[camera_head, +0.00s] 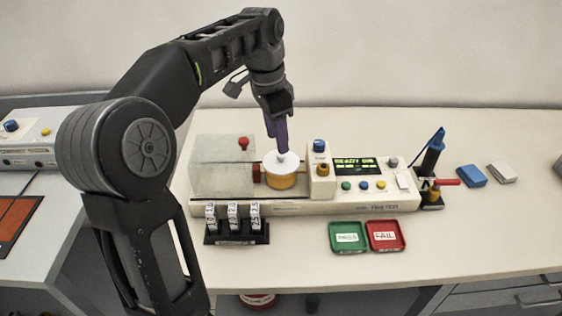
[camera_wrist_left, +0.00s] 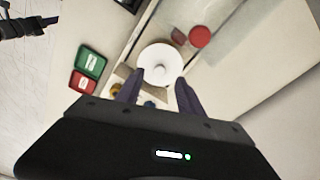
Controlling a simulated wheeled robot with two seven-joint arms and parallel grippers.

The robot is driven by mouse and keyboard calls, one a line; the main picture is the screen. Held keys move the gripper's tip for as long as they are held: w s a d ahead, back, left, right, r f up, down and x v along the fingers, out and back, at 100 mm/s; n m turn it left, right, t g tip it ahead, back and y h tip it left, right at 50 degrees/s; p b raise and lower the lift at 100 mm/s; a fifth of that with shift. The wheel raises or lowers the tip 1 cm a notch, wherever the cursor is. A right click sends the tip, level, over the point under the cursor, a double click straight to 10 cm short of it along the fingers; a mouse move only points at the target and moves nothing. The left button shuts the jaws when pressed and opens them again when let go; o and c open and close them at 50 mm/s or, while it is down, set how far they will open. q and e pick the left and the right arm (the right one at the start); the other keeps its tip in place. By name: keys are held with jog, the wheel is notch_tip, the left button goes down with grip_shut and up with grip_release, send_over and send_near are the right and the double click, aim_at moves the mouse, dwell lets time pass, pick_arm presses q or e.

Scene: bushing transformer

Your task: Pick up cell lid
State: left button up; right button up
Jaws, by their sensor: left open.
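The cell lid (camera_head: 281,160) is a white disc with a small knob in its middle. It sits on top of an amber cup (camera_head: 280,181) on the tester. In the left wrist view the lid (camera_wrist_left: 160,62) lies just beyond the fingertips. My left gripper (camera_head: 281,150) points down right at the lid's knob, with its purple fingers apart. In the left wrist view the left gripper (camera_wrist_left: 158,90) shows its two fingers spread, with nothing seen between them. Whether the fingers touch the knob, I cannot tell. My right gripper is not in view.
The tester (camera_head: 335,203) has a clear cover (camera_head: 220,165) left of the cup and a button panel to the right. A rack of vials (camera_head: 236,228), a green tray (camera_head: 348,237) and a red tray (camera_head: 386,236) stand in front. The table's right side is mostly free.

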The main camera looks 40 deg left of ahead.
aim_at(281, 159)
pick_arm(q)
jog(key=f, duration=0.5)
jog(key=shift+w+d, duration=0.2)
jog(key=shift+w, duration=0.15)
grip_shut()
dwell(0.4)
